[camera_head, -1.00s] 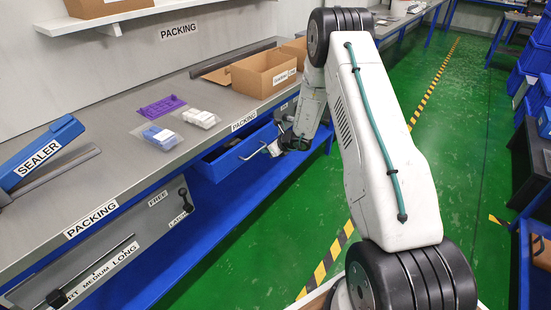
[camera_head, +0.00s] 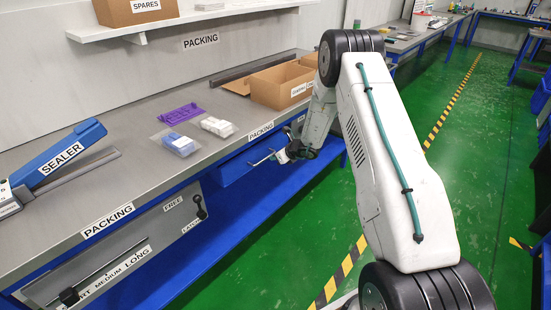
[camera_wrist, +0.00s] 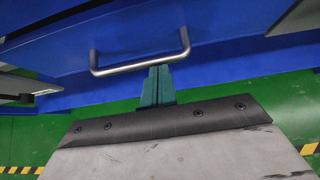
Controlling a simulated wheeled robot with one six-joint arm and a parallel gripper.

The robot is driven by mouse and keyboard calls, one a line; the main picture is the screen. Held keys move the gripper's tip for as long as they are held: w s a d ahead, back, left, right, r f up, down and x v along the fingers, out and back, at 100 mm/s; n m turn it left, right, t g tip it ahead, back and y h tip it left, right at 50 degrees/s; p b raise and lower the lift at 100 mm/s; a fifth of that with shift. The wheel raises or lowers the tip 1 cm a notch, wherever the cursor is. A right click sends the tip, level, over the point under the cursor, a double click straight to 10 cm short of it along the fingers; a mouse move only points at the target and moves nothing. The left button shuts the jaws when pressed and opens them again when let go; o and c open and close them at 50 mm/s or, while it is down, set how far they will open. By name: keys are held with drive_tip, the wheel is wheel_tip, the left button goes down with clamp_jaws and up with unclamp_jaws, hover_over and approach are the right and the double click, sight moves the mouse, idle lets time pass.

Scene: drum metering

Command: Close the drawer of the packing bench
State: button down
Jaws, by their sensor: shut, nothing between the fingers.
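The packing bench (camera_head: 150,155) runs along the left in the head view. Its blue drawer (camera_head: 232,166) sits under the bench top, with its front close to the bench edge. No drawer interior shows, and I cannot tell whether it is fully shut. The drawer's metal handle (camera_wrist: 140,65) crosses the wrist view in front of the blue drawer front (camera_wrist: 120,35). My gripper (camera_wrist: 160,68) is shut and empty, its teal fingertips at the handle bar. Whether they touch it is unclear. In the head view my gripper (camera_head: 281,156) is small and partly hidden by my arm.
On the bench top are a cardboard box (camera_head: 283,84), a purple item (camera_head: 182,113), bagged packs (camera_head: 217,126) and a blue sealer (camera_head: 60,155). A latch lever (camera_head: 200,207) is on the panel below. The green floor (camera_head: 290,230) is clear right of the bench.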

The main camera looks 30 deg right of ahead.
drive_tip(key=s+f+v, duration=0.1)
drive_tip(key=f+v, duration=0.1)
drive_tip(key=v, duration=1)
drive_tip(key=shift+s+d, duration=0.4)
drive_tip(key=shift+s, duration=0.15)
drive_tip(key=shift+r, duration=0.15)
